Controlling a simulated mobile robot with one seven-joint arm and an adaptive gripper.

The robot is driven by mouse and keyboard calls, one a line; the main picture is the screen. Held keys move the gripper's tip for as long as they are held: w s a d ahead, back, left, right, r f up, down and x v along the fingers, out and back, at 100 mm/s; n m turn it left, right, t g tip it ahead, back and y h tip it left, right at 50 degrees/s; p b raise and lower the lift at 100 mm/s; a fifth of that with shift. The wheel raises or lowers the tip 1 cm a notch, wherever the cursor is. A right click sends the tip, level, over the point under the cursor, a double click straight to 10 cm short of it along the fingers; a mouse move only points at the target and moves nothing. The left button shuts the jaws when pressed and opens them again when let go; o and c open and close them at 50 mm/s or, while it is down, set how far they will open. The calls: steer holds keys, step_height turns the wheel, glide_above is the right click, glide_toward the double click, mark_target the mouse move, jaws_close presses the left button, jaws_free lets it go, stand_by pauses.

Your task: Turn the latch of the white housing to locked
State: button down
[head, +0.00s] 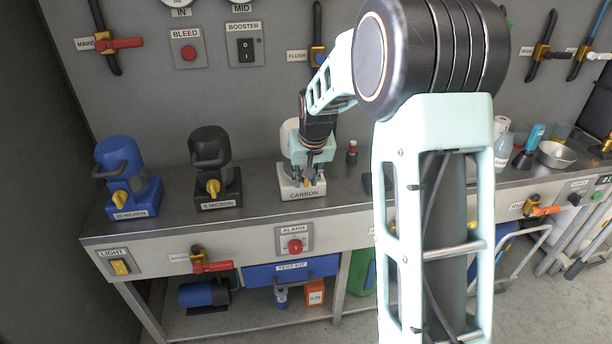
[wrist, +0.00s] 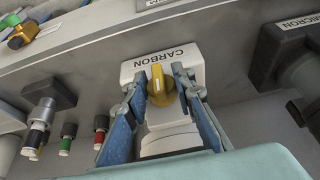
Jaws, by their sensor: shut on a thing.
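The white housing (head: 290,185), labelled CARBON, stands on the bench, and my arm hides much of its upper body. My gripper (head: 314,180) is in front of the housing. In the wrist view my gripper (wrist: 162,88) has its two fingers on either side of the yellow latch, shut on it. The latch's small end markings are too small to read.
A blue housing (head: 130,180) and a black housing (head: 212,172) stand to the left on the bench, each with a yellow latch. A small red-capped bottle (head: 352,152) stands right of the white housing. A red alarm button (head: 295,246) is on the bench front below.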

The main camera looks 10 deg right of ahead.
stand_by(0.6)
steer(key=c, duration=1.6)
jaws_free()
steer(key=v, duration=1.2)
steer(key=shift+a, duration=0.2)
